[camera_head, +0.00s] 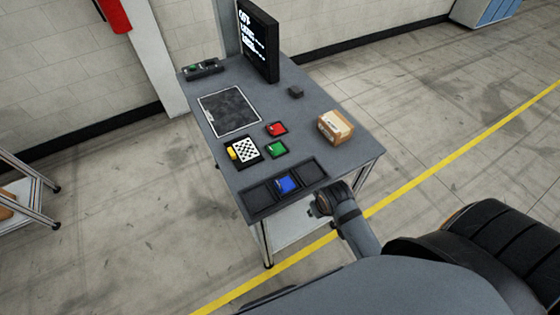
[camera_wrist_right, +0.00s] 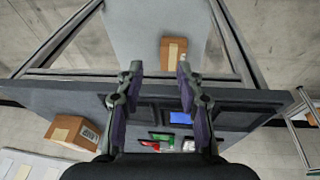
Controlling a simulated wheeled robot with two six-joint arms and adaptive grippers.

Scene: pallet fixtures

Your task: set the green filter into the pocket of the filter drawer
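The green filter (camera_head: 277,149) appears as a green square on a dark base, lying on the grey table. In the right wrist view, green (camera_wrist_right: 161,136) shows between my fingers, partly hidden. A dark three-compartment tray (camera_head: 261,197) lies along the table's near edge. A blue piece (camera_head: 288,184) sits in its middle compartment, and the outer two look empty. I cannot tell for certain which fixture is the filter drawer. My right gripper (camera_head: 314,206) is just beyond the tray's near right side. In its wrist view the fingers (camera_wrist_right: 160,69) are apart and empty. My left gripper is not in view.
A red square (camera_head: 276,129) and a checkered plate (camera_head: 246,150) with a yellow part lie near the green filter. A cardboard box (camera_head: 335,127) stands at the right edge. A dark panel (camera_head: 229,110) and a monitor (camera_head: 258,40) are farther back. Another box (camera_wrist_right: 174,53) is lower down.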

